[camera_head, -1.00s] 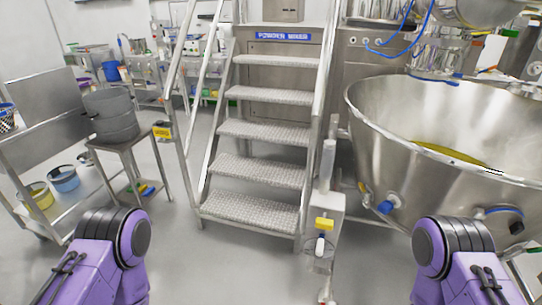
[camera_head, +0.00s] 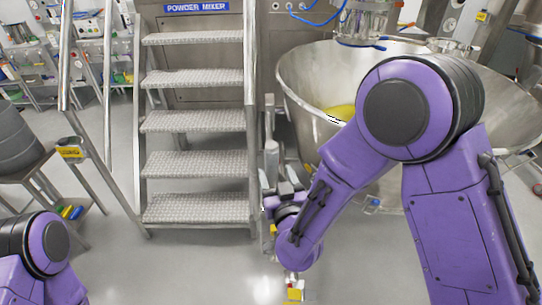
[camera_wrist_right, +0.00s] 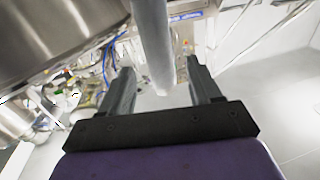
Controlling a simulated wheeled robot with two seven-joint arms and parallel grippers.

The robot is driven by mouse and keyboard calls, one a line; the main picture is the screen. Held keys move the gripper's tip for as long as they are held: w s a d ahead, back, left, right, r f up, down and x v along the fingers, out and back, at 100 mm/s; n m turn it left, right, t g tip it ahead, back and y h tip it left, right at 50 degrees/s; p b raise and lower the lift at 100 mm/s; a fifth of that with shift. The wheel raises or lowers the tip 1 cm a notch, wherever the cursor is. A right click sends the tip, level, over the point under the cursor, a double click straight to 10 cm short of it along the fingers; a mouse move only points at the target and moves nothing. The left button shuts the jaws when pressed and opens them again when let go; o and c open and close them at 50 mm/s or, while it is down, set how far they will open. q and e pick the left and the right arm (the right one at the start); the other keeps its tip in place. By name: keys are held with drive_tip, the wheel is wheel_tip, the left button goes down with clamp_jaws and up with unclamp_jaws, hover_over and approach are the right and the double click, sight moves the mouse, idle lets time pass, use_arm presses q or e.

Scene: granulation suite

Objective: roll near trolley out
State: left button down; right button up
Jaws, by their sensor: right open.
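A large steel bowl (camera_head: 300,92) with yellow powder inside stands at the right, partly hidden by my right arm; I cannot tell for sure that it belongs to the trolley. An upright grey bar (camera_head: 271,158) stands at its left side. My right gripper (camera_head: 283,186) is beside this bar in the head view, small and partly covered by my arm. In the right wrist view the two fingers (camera_wrist_right: 162,88) are apart, with the grey bar (camera_wrist_right: 151,40) between them in the picture. I cannot tell whether they touch it. My left gripper is out of view.
Steel stairs (camera_head: 195,165) with a rail rise at centre, under a blue powder mixer sign (camera_head: 196,8). A grey drum (camera_head: 18,140) sits on a steel stand (camera_head: 40,175) at the left. The floor (camera_head: 180,270) in front of the stairs is clear.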

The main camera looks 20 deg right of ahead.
sight(273, 167)
drive_tip(key=w, duration=0.6)
drive_tip(key=shift+d+f+p, duration=0.1)
drive_tip(key=shift+d+p, duration=0.2)
drive_tip(key=shift+p, duration=0.1)
drive_tip(key=shift+s, duration=0.1)
clamp_jaws()
drive_tip(key=shift+a+f, duration=0.1)
